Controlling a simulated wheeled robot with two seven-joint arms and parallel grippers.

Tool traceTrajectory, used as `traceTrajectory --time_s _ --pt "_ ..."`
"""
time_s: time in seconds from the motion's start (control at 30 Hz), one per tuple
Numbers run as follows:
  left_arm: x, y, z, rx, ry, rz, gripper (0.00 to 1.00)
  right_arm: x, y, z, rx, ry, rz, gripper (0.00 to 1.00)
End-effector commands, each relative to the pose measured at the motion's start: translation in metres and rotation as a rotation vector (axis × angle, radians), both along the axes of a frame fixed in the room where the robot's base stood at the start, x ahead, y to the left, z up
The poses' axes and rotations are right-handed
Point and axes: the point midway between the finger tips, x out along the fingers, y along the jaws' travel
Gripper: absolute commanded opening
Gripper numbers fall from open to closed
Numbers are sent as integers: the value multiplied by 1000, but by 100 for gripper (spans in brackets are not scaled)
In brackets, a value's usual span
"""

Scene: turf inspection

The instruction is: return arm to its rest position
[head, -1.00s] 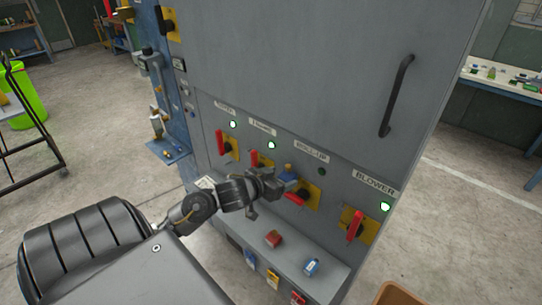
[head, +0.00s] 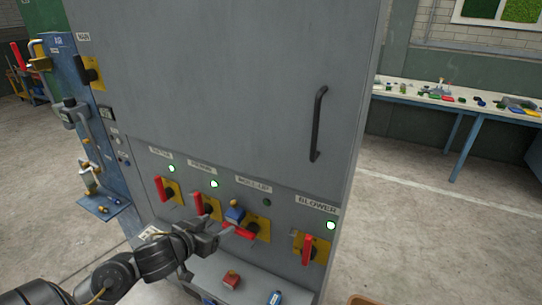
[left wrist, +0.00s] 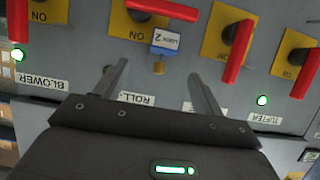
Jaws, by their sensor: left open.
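My left arm reaches in from the lower left in the head view. Its gripper (head: 212,246) is open and empty, in front of the grey panel, just below and left of the ROLL-UP switch. In the left wrist view the two fingers (left wrist: 157,78) stand apart with nothing between them. A blue padlock (head: 235,213) hangs at the ROLL-UP switch, whose red handle (head: 240,231) lies nearly level. The padlock reads LOCK 2 in the left wrist view (left wrist: 165,41), a little beyond the fingertips. My right gripper is not in view.
The grey cabinet (head: 225,80) is close ahead, with a protruding black door handle (head: 318,123). Other switches, including BLOWER (head: 308,248), have handles down and green lamps. A red lock (head: 231,280) and a blue one (head: 274,298) sit on the ledge below. Open floor lies right.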

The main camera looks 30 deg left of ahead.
Motion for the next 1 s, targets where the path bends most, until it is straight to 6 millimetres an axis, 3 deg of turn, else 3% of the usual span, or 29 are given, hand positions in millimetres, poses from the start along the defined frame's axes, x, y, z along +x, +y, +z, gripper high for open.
traceTrajectory --time_s 0.17,0.27,0.37,0.53,0.7,0.87,1.0 --pt "-2 -1 -3 1 8 4 69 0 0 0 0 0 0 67" --pt "-13 -7 -24 16 63 25 69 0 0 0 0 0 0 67" --pt "-41 -22 -63 48 191 54 69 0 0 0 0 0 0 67" --pt "-103 -62 -125 97 471 40 69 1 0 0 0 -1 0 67" --pt "-156 -104 -159 103 693 -42 69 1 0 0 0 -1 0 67" --pt "-203 -146 -175 81 867 -154 69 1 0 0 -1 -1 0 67" --pt "-190 -144 -226 94 887 -157 69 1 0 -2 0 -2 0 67"
